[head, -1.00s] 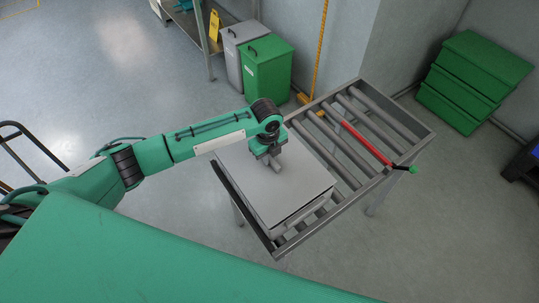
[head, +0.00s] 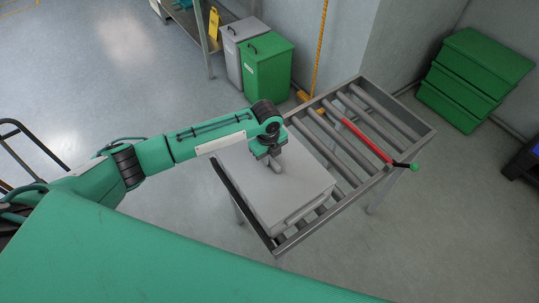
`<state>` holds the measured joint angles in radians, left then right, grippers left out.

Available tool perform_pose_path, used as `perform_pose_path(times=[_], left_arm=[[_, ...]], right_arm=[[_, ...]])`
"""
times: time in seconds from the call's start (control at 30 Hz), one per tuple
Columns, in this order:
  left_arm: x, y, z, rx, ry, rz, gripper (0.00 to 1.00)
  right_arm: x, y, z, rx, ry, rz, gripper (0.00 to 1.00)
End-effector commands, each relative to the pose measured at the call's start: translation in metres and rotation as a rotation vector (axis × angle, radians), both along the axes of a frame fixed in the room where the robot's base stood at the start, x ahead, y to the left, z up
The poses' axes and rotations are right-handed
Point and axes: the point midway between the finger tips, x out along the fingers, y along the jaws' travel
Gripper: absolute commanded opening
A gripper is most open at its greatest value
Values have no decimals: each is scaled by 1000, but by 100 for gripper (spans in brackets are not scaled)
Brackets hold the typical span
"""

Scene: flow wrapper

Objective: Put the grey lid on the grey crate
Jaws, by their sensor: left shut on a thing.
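The grey lid (head: 292,198) lies flat over the grey crate (head: 304,214), and its edges line up closely with the crate's rim. Only a narrow strip of the crate's side shows below the lid's near right edge. I cannot tell whether the lid is fully seated. My left gripper (head: 275,164) is shut on the lid's handle, near the lid's far part, reaching in from above. The crate's inside is hidden by the lid. My right gripper is not in view.
The crate stands at the near end of a roller conveyor (head: 424,122) with bare rollers beyond it. A red bar (head: 366,141) with a green end crosses the conveyor. Grey (head: 236,53) and green (head: 267,66) bins stand behind; green stacked boxes (head: 470,80) stand at right.

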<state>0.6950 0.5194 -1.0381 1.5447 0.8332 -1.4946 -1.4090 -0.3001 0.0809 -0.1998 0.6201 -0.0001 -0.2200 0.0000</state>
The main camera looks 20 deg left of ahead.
Motion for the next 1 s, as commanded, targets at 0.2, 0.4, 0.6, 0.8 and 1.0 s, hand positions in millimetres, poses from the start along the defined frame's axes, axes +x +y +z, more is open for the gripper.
perform_pose_path(times=[0.2,0.4,0.6,0.8,1.0], left_arm=[[0,0,-4,-1,-1,0,0],[0,0,-4,-1,-1,0,0],[0,0,-4,0,0,0,42],[0,0,-4,1,1,0,42],[0,0,6,0,-1,-1,42]], right_arm=[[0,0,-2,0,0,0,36],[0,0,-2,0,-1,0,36],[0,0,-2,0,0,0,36],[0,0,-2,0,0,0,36],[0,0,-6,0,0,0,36]])
